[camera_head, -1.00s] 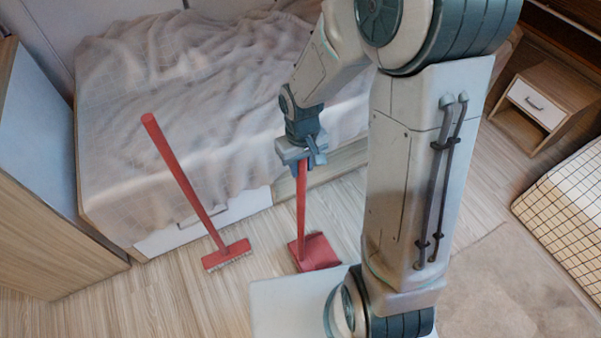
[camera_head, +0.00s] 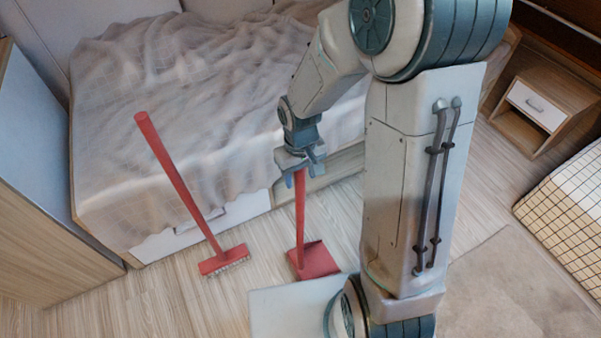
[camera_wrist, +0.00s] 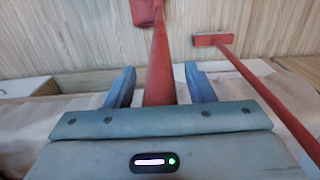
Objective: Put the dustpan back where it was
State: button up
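The red dustpan (camera_head: 315,260) stands on the wooden floor in front of the bed, its long handle upright. It also shows in the wrist view (camera_wrist: 143,12). My gripper (camera_head: 302,176) is at the top of the handle. In the wrist view my gripper (camera_wrist: 160,88) has its two fingers spread, with the dustpan handle between them and a visible gap on each side. A red broom (camera_head: 222,260) stands upright to the left of the dustpan, leaning slightly, its bristles on the floor; it also shows in the wrist view (camera_wrist: 213,40).
The bed (camera_head: 165,90) with a rumpled cover and a drawer front (camera_head: 205,225) stands behind the tools. A wooden cabinet (camera_head: 35,215) is at the left. A nightstand (camera_head: 540,105) and a checkered-covered piece (camera_head: 575,205) are at the right. Floor between broom and dustpan is clear.

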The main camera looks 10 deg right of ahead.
notch_tip(320, 180, up, 12)
jog(key=shift+p, duration=1.15)
jog(key=shift+d+r, duration=0.1)
jog(key=shift+r, duration=0.2)
jog(key=s+d+r+m+t, duration=0.2)
jog(key=s+d+r, duration=0.4)
jog(key=s, duration=0.5)
jog(key=shift+s+m, duration=0.3)
jog(key=shift+m, duration=0.5)
